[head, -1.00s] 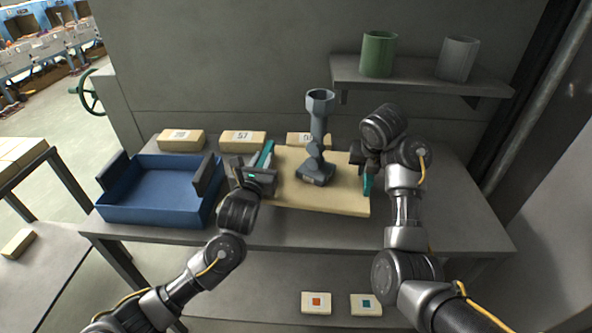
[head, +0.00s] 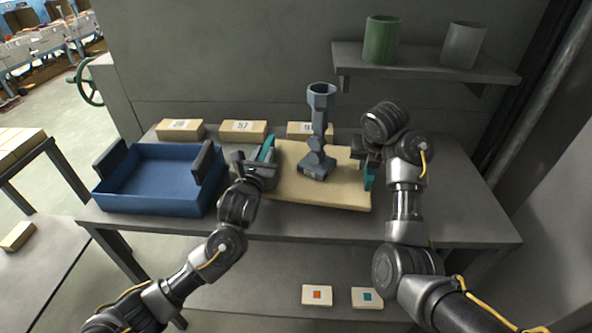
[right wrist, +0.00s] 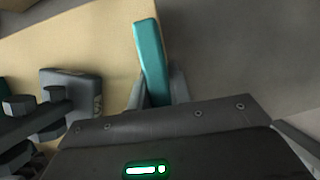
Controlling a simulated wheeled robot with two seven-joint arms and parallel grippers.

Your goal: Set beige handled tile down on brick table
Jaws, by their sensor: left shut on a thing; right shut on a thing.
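The beige handled tile (head: 290,187) is a flat board with teal handles at its left and right ends, over the middle of the grey table (head: 445,200). My left gripper (head: 262,165) is shut on the left teal handle (head: 267,149). My right gripper (head: 367,172) is shut on the right teal handle, which also shows between the fingers in the right wrist view (right wrist: 150,60). A grey tool with a cup-like top (head: 318,130) stands upright on the tile. I cannot tell whether the tile touches the table.
A blue bin (head: 160,202) stands left of the tile. Numbered beige bricks (head: 242,131) line the table's back. A low table at far left holds more bricks (head: 18,150). A shelf (head: 425,66) above carries a green cup (head: 380,40) and a grey cup (head: 463,45).

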